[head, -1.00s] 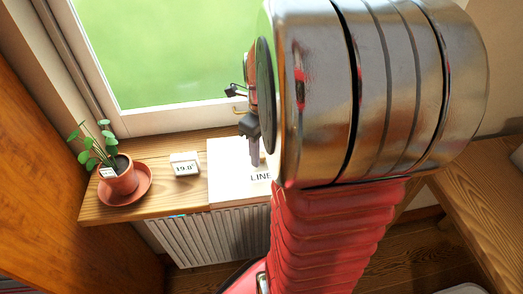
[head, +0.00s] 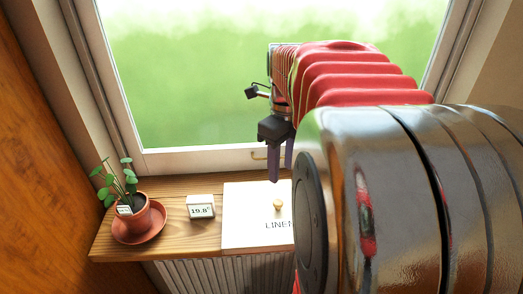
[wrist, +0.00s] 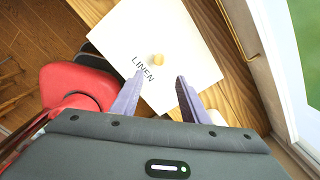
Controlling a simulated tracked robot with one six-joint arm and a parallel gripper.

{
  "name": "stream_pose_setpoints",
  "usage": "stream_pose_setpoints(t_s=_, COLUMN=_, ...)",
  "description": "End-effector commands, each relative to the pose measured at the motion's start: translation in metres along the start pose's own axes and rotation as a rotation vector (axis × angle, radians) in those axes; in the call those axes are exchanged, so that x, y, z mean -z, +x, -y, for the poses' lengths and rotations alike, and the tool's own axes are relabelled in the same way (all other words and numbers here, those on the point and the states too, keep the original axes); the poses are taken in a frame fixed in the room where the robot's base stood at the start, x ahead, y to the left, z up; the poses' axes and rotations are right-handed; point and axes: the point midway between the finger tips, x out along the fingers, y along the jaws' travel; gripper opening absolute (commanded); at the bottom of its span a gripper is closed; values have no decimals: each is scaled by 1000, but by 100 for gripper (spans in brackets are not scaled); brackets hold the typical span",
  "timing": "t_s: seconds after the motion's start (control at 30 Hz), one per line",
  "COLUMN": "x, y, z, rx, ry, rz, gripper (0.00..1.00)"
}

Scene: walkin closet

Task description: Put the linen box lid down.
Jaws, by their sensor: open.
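The linen box lid (head: 245,228) is a flat white square panel with the word LINEN and a small round wooden knob (head: 278,204). It lies flat on the wooden window sill, and my arm hides its right part in the head view. In the wrist view the lid (wrist: 180,30) shows more fully, with its knob (wrist: 156,60) near the middle. My gripper (head: 281,180) points down, open and empty, above the lid. In the wrist view its two fingers (wrist: 155,92) are apart, and the knob is beyond their tips, not between them.
On the sill (head: 180,239), a potted plant (head: 131,213) stands on a terracotta saucer at the left, beside a small white display (head: 201,207) reading 19.8°. The window (head: 190,85) is close behind the sill. A radiator (head: 205,275) is below it.

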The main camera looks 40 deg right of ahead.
Motion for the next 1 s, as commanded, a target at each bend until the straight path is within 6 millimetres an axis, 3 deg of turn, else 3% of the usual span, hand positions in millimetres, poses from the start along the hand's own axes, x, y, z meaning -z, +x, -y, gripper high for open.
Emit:
stream_pose_setpoints(t_s=0.2, x=0, y=-14, z=0, rx=0, ry=0, rz=0, gripper=41)
stream_pose_setpoints(t_s=0.77, x=0, y=-14, z=0, rx=0, ry=-2, rz=0, gripper=41)
stream_pose_setpoints(t_s=1.0, x=-5, y=-15, z=-17, rx=23, ry=-176, rz=20, gripper=41)
